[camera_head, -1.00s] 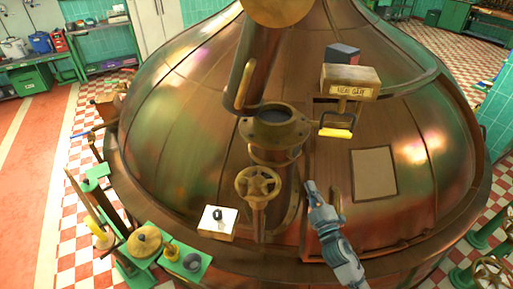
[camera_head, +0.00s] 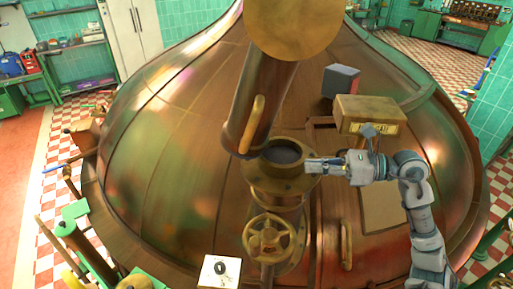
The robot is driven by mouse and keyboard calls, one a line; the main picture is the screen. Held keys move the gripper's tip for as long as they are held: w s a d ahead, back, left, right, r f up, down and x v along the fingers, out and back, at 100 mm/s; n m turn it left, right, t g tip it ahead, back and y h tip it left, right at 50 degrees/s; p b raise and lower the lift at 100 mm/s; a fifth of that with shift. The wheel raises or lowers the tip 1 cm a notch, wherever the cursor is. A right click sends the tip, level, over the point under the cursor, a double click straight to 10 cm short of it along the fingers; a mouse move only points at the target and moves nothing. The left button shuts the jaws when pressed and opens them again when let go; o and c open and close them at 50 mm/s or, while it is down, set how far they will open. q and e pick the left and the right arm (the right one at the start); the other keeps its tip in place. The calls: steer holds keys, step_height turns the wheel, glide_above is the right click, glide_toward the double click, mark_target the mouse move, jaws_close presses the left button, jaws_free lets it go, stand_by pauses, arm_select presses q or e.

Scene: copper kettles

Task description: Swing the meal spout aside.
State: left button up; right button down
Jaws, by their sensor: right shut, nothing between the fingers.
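The meal spout (camera_head: 272,88) is a copper pipe slanting down from a round brass cap (camera_head: 293,25) at the top. My right gripper (camera_head: 309,165) is shut and empty. Its fingertips point left, at the right edge of the neck's rim in the picture, to the right of the spout handle. My left gripper is not in view.
A brass box (camera_head: 372,108), its label partly hidden by my right arm, stands right of the neck. A brass handwheel (camera_head: 269,238) is below the neck, with an upright handle (camera_head: 346,244) to its right. A white box (camera_head: 220,270) sits lower left. The dome's left side is clear.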

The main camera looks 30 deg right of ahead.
steer(key=p+x, duration=0.4)
steer(key=x, duration=0.6)
steer(key=shift+r+p, duration=0.15)
steer(key=shift+p, duration=0.15)
steer(key=shift+w+a+r+p, duration=0.6)
steer(key=shift+r+p, duration=0.25)
steer(key=shift+p, duration=0.1)
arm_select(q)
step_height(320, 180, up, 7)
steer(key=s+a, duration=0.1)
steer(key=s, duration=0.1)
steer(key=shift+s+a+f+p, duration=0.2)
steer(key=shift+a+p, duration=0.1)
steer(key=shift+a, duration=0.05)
arm_select(e)
steer(key=shift+w+a+r, duration=0.15)
steer(key=shift+w+a, duration=0.3)
steer(key=shift+a, duration=0.35)
steer(key=shift+d, duration=0.1)
